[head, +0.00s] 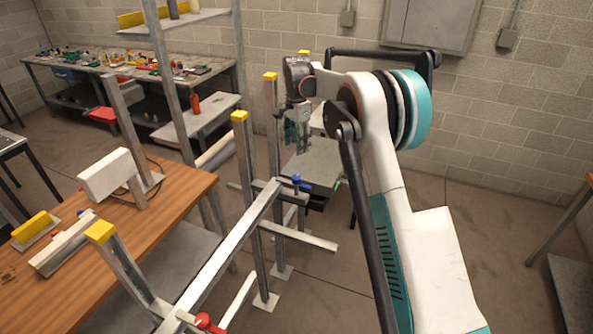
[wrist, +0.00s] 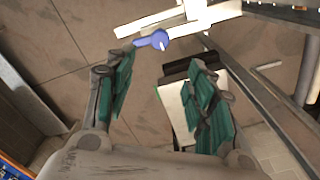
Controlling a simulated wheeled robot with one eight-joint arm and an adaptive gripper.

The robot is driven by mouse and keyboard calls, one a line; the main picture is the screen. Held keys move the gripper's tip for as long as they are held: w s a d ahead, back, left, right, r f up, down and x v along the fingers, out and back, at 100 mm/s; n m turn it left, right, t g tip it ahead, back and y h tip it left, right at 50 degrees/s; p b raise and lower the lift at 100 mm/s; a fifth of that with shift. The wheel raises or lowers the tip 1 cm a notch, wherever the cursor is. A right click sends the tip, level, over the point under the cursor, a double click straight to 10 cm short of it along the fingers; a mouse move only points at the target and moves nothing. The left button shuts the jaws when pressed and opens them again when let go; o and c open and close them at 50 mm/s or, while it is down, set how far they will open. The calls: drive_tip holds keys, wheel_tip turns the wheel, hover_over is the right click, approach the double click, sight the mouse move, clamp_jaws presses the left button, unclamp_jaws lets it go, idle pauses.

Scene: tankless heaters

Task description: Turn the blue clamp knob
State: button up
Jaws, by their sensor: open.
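The blue clamp knob (head: 297,181) sits at the far end of a grey metal rail (head: 235,237) in the head view. In the wrist view the blue knob (wrist: 153,40) is beyond the fingertips, roughly in line with the gap between them. My gripper (head: 298,143) hangs above the knob in the head view, fingers down and apart from it. In the wrist view my gripper (wrist: 165,72) has its two teal-padded fingers spread wide with nothing between them.
A red knob (head: 205,322) is at the rail's near end. Upright posts with yellow caps (head: 239,116) stand beside the rail. A wooden workbench (head: 150,223) fills the left. A cluttered bench (head: 45,62) stands at the back. Open floor (head: 480,215) lies right of my arm.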

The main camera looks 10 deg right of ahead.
sight(296, 177)
wheel_tip(296, 177, down, 14)
drive_tip(key=shift+p, duration=0.3)
idle(0.3)
drive_tip(key=c, duration=1.1)
